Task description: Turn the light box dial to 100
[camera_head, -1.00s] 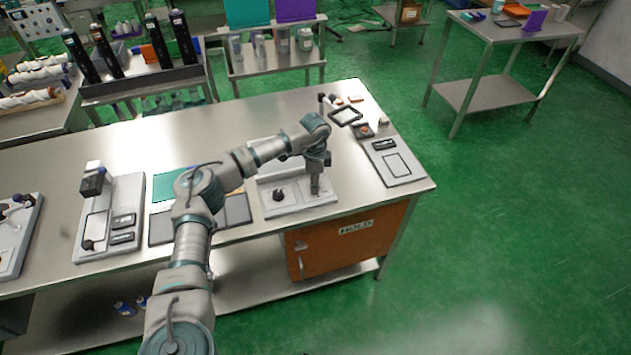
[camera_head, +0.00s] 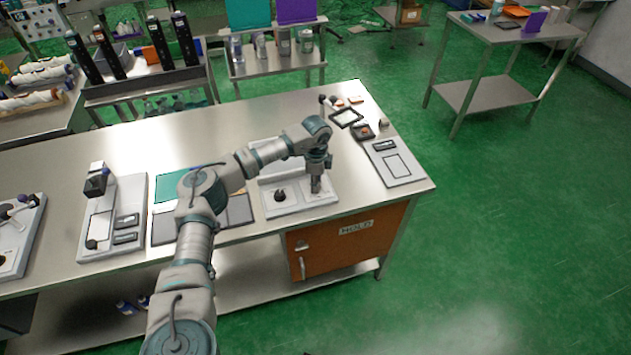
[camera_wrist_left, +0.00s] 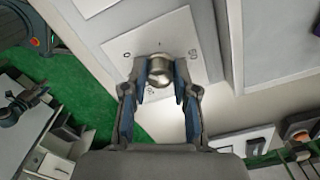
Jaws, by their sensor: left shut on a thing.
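The dial (camera_wrist_left: 160,70) is a round metallic knob on a white panel (camera_wrist_left: 122,44) with small dark marks around it, in the left wrist view. My left gripper (camera_wrist_left: 159,86) is shut on the dial, one finger on each side. In the head view, my left gripper (camera_head: 316,188) points down at the right part of a white light box (camera_head: 290,208) near the table's front edge; there the dial is hidden behind it. A black knob (camera_head: 280,195) stands on the box to the left of the gripper. My right gripper is not in view.
A grey board (camera_head: 400,172) with a framed outline lies to the right on the steel table (camera_head: 240,118). A dark mat (camera_head: 238,211) and a white fixture (camera_head: 98,218) stand to the left. Small frames (camera_head: 347,117) lie behind. The table's back middle is clear.

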